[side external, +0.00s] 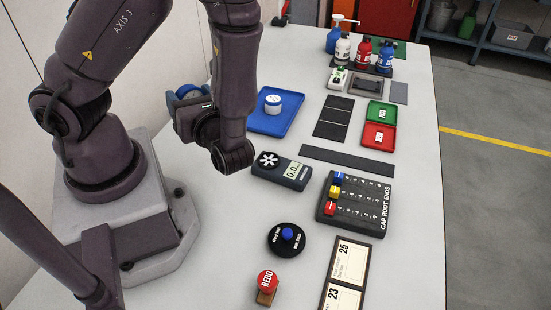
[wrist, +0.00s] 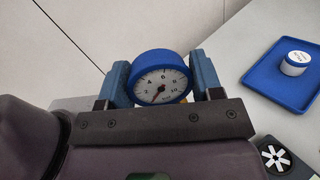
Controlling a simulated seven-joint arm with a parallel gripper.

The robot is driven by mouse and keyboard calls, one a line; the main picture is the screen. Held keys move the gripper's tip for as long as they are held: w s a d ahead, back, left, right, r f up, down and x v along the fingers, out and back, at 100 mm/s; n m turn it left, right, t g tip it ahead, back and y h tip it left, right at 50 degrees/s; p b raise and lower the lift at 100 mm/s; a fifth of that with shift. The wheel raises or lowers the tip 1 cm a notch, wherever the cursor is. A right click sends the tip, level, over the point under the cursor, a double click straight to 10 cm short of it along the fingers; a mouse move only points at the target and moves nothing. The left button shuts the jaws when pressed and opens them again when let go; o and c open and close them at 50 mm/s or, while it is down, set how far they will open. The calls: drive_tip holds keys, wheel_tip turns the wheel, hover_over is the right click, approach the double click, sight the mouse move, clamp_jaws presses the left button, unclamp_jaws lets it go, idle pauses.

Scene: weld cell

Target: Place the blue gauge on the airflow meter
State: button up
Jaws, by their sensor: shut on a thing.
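The blue gauge (wrist: 159,79) is round, with a white dial and a red needle. My gripper (wrist: 162,84) is shut on it, with one blue finger on each side, in the wrist view. In the side external view the gauge shows as a blue shape (side external: 188,96) behind my wrist, partly hidden by the arm, and is held above the table left of the blue tray. The airflow meter (side external: 282,171) is a dark handheld unit with a white fan symbol and a display, lying on the table in front of my wrist. Its fan end (wrist: 276,157) shows at the wrist view's lower right.
A blue tray (side external: 259,129) with a white-lidded jar (side external: 272,104) lies behind the meter. A black dial with a blue knob (side external: 287,235), a red REDO button (side external: 267,282) and a cap rack (side external: 357,225) stand nearer. Bottles (side external: 363,53) stand at the back.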

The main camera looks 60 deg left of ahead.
drive_tip(key=w+d+r+m+t, duration=0.2)
drive_tip(key=d+m+t, duration=0.1)
drive_tip(key=d+t, duration=0.3)
drive_tip(key=shift+g, duration=0.3)
drive_tip(key=shift+w+d+f, duration=0.1)
drive_tip(key=shift+w+f, duration=1.95)
drive_tip(key=shift+w, duration=0.25)
drive_tip(key=shift+w+d+f, duration=0.1)
drive_tip(key=shift+w+f, duration=1.95)
drive_tip(key=shift+w, duration=0.3)
drive_tip(key=shift+w+f, duration=2.05)
drive_tip(key=shift+w, duration=0.25)
drive_tip(key=shift+f, duration=0.1)
drive_tip(key=o, duration=1.1)
